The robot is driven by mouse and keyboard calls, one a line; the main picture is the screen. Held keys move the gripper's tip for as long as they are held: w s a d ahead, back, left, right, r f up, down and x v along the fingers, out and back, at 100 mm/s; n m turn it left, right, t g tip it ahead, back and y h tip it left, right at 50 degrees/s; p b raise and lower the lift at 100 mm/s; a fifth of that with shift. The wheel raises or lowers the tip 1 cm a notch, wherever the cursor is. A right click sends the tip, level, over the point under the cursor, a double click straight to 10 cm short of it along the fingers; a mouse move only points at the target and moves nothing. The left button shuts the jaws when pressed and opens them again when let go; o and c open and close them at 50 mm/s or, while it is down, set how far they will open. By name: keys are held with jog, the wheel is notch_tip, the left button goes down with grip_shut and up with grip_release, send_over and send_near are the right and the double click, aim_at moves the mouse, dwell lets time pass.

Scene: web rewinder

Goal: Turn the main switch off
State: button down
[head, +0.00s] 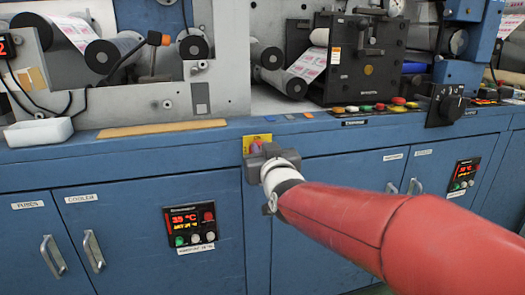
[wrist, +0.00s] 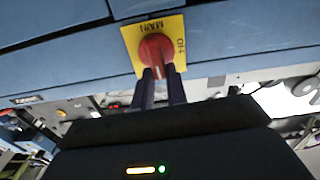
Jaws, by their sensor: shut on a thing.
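The main switch is a red rotary knob (wrist: 154,47) on a yellow plate (wrist: 130,38) lettered MAIN and OFF; the lettering looks turned over in the wrist view. The knob's ridge points down in that picture, between my two dark fingers, while OFF is at the right of the plate. My gripper (wrist: 160,72) is shut on the knob. In the head view the yellow plate (head: 257,137) shows on the blue cabinet front, just above my gripper (head: 258,149), which hides most of the knob.
Blue cabinet doors with handles (head: 93,251) and a temperature panel (head: 190,224) lie below left. A second panel (head: 463,175) is at the right. Coloured push buttons (head: 370,107) and a black selector knob (head: 451,105) sit along the machine ledge. A white tray (head: 39,132) stands at left.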

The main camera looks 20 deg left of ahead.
jog(key=shift+s+a+f+n+p, duration=0.15)
jog(key=shift+a+f+n, duration=0.15)
jog(key=shift+n, duration=2.6)
jog(key=shift+s+a+f+n+p, duration=0.1)
jog(key=shift+s+a+f+n, duration=0.2)
jog(key=shift+n, duration=2.6)
jog(key=shift+s+a+f+n+p, duration=0.15)
jog(key=shift+f+n, duration=0.25)
jog(key=shift+n, duration=2.5)
jog(key=shift+w, duration=0.1)
jog(key=c, duration=1.4)
grip_release()
jog(key=v, duration=0.7)
jog(key=shift+s+b, duration=0.35)
jog(key=shift+s, duration=0.05)
